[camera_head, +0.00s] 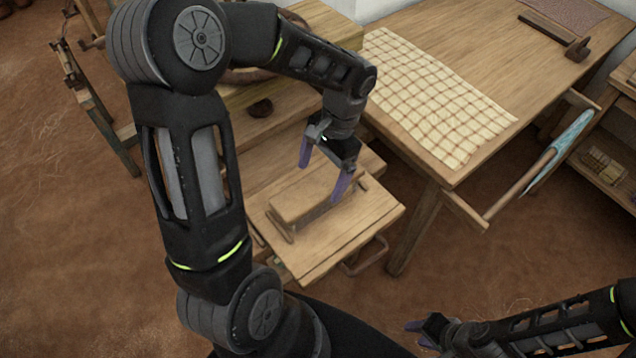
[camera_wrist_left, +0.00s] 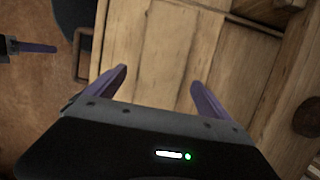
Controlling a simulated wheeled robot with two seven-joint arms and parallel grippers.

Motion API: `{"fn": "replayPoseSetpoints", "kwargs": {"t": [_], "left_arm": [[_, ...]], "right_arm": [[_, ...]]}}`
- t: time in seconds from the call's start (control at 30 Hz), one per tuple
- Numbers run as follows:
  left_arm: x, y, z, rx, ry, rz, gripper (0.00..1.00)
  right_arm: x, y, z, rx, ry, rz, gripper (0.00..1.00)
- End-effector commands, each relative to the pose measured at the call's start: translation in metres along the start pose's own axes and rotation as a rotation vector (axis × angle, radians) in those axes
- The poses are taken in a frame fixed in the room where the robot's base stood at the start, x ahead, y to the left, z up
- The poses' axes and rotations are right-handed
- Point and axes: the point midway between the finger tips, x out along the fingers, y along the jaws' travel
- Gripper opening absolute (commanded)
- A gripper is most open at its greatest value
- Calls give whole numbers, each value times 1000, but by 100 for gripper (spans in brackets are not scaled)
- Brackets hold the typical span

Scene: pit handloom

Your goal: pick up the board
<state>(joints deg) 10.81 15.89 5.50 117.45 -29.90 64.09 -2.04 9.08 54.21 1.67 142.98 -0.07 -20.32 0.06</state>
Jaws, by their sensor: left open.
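A wooden board (camera_head: 300,197), thick and block-like, lies on a small wooden stand (camera_head: 345,232). My left gripper (camera_head: 322,180) points down over the board with its two purple fingers spread and nothing visibly clamped. In the left wrist view, the board (camera_wrist_left: 168,45) shows beyond and between the left fingers (camera_wrist_left: 159,77). I cannot tell whether the fingers touch it. My right gripper (camera_head: 420,335) is low at the front, away from the stand, with its purple fingers apart and nothing seen in it.
A larger table (camera_head: 500,75) with a checked cloth (camera_head: 430,95) and a wooden tool (camera_head: 555,35) stands at the right. Bare floor (camera_head: 80,240) lies left.

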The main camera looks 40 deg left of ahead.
Motion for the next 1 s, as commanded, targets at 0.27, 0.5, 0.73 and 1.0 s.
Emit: {"fn": "replayPoseSetpoints", "kwargs": {"t": [0.27,0.5,0.73,1.0], "left_arm": [[16,0,0,-1,1,0,93],[16,0,0,-1,0,0,93],[16,0,0,-1,0,0,93],[16,0,0,-1,0,0,71]], "right_arm": [[-1,0,0,0,0,0,36],[-1,0,0,0,0,0,36],[-1,0,0,0,0,0,36],[-1,0,0,0,0,0,36]]}}
